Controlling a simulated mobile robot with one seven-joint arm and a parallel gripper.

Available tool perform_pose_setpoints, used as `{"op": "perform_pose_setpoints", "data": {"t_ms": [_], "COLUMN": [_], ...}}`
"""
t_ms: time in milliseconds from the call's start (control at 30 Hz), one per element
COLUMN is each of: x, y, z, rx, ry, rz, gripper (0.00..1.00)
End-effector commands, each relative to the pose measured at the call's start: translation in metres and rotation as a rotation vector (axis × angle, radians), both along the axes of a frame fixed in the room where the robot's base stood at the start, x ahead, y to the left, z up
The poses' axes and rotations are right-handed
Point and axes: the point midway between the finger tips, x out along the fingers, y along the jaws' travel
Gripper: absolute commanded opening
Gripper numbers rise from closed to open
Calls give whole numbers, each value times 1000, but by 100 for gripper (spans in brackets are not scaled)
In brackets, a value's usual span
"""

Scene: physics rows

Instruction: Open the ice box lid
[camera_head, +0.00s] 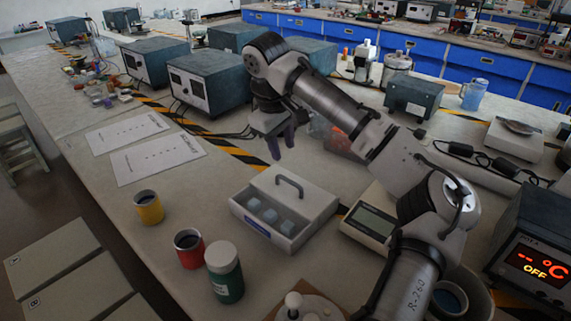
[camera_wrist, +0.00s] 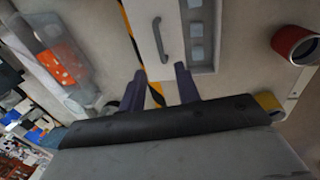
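The ice box (camera_head: 287,243) is a pale box on the bench, with ice cubes (camera_head: 270,214) showing in its uncovered near part. Its white lid (camera_head: 308,203) covers the far part and carries a dark grey arched handle (camera_head: 289,184). In the wrist view, the handle (camera_wrist: 160,40) lies ahead of the fingers, and the cubes (camera_wrist: 196,30) are to its right. My gripper (camera_head: 281,142) is above and behind the box, apart from the handle. Its two purple fingers (camera_wrist: 160,88) are spread with nothing between them.
Yellow (camera_head: 149,207), red (camera_head: 189,249) and green-white (camera_head: 224,271) containers stand left and front of the box. A scale (camera_head: 369,219) is close on its right. A clear bin with red contents (camera_head: 335,138) is behind. Papers (camera_head: 155,158) lie left on otherwise free bench.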

Motion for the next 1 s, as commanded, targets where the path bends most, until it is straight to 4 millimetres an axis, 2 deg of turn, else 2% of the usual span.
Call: {"op": "perform_pose_setpoints", "data": {"t_ms": [100, 200, 700, 767, 1000], "x": [-3, -4, -5, -5, -5], "y": [3, 4, 5, 5, 5], "z": [21, 30, 42, 50, 108], "rx": [-1, -2, 0, 0, 0], "ry": [-1, 0, 0, 0, 0], "rz": [0, 1, 1, 1, 1], "gripper": [33, 33, 33, 33, 33]}}
